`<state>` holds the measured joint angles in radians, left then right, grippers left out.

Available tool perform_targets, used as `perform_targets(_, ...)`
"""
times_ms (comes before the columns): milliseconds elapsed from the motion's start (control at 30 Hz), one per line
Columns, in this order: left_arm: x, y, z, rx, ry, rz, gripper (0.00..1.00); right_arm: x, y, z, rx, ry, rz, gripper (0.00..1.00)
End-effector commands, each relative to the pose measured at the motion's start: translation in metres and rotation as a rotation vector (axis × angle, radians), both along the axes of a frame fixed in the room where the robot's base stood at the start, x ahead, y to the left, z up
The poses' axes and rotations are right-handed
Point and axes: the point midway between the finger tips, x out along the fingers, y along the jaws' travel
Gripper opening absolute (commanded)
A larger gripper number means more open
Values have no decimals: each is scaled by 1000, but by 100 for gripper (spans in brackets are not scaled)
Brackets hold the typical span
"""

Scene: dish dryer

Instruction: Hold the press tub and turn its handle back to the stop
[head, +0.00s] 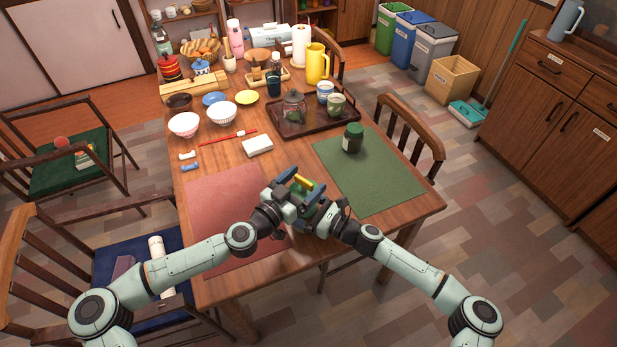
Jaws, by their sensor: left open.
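The press tub (309,212) is a green vessel at the near edge of the table, between my two grippers and mostly hidden by them. Its handle (303,181) shows as a yellow bar on top. My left gripper (299,184) is over the tub's top, open, with its dark blue fingers on either side of the yellow handle. I cannot tell whether they touch it. My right gripper (322,214) is low at the tub's right side. Its fingers are hidden, so its hold on the tub cannot be made out.
A red mat (215,205) lies left of the grippers and a green mat (378,180) right, with a dark green jar (352,138) on it. Bowls, cups and a dark tray (290,130) fill the far table. Chairs stand around it.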

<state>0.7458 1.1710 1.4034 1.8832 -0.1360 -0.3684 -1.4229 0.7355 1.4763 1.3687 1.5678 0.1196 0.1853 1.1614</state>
Motion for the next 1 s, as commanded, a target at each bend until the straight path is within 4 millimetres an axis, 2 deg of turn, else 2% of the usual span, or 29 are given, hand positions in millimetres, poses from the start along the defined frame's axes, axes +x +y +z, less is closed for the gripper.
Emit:
perform_targets(200, 14, -13, 0, -1, 1, -1, 87, 0, 0, 1, 1, -2, 0, 32)
perform_targets(500, 16, -14, 0, 0, 1, 0, 87, 0, 0, 1, 1, -2, 0, 32)
perform_targets(567, 16, -14, 0, 0, 1, 0, 71, 0, 0, 1, 1, -2, 0, 32)
perform_targets(600, 16, -14, 0, 0, 1, 0, 58, 0, 0, 1, 1, -2, 0, 32)
perform_targets(667, 16, -14, 0, 0, 1, 0, 38, 0, 0, 1, 1, -2, 0, 32)
perform_targets(700, 16, -14, 0, 0, 1, 0, 36, 0, 0, 1, 1, -2, 0, 32)
perform_targets(1000, 16, -15, -1, 5, 2, 22, 36, 0, 0, 1, 1, -2, 0, 32)
